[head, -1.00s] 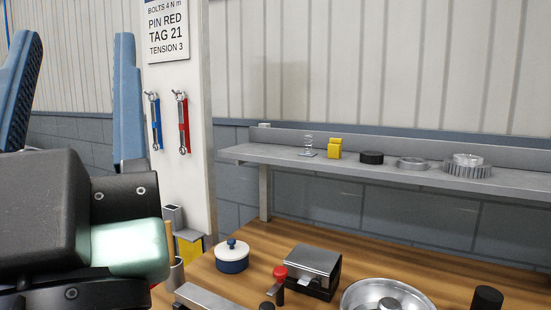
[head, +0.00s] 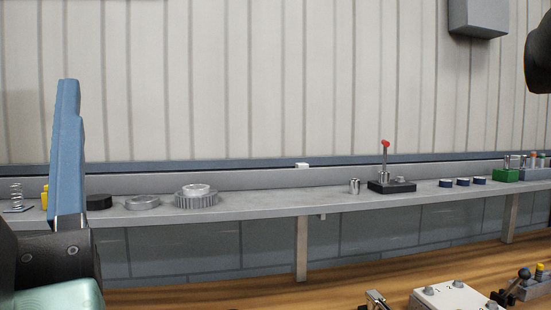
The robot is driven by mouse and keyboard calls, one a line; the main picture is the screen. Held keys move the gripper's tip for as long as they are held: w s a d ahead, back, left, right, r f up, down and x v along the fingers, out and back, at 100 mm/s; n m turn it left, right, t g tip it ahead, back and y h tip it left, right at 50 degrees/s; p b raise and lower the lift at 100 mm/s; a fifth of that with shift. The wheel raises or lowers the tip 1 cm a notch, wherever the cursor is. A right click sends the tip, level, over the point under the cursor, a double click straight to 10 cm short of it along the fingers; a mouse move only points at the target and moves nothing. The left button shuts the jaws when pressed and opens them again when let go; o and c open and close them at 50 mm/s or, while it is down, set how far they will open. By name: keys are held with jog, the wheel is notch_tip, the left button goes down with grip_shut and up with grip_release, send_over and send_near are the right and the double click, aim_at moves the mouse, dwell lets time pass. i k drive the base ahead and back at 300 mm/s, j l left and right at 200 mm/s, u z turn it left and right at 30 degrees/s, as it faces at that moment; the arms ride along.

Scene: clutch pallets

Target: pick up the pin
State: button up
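No single thing is clearly identifiable as the pin. A thin upright stem with a red ball top (head: 385,146) stands on a black base (head: 391,187) on the shelf. At the far right of the shelf, small colour-topped pieces (head: 534,157) stand at a green block (head: 507,175), too small to make out. My gripper (head: 67,100) is at the left edge, its blue fingers pointing up and overlapping in this view. Any gap between them is hidden. It stands in front of the shelf, and I see nothing held in it.
The grey shelf (head: 255,206) carries a spring (head: 16,194), a black disc (head: 99,202), a ring (head: 142,202), a gear (head: 197,199), a metal cylinder (head: 354,186) and dark blue rings (head: 462,182). A white numbered box (head: 452,300) sits on the wooden bench (head: 225,298). The shelf's middle is clear.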

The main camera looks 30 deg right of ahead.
aim_at(506, 160)
jog(key=l+z, duration=0.1)
jog(key=z, duration=1.65)
jog(key=i+z, duration=0.4)
jog(key=i+u, duration=0.1)
jog(key=u, duration=0.25)
jog(key=i+l+u, duration=0.25)
jog(key=l, duration=0.15)
jog(key=i+l+u, duration=0.1)
jog(key=l+u, duration=0.2)
jog(key=l, duration=0.15)
jog(key=i+l+u, duration=0.1)
jog(key=l+u, duration=0.15)
jog(key=l, duration=0.2)
jog(key=l+u, duration=0.25)
jog(key=l, duration=0.25)
jog(key=i+l, duration=0.65)
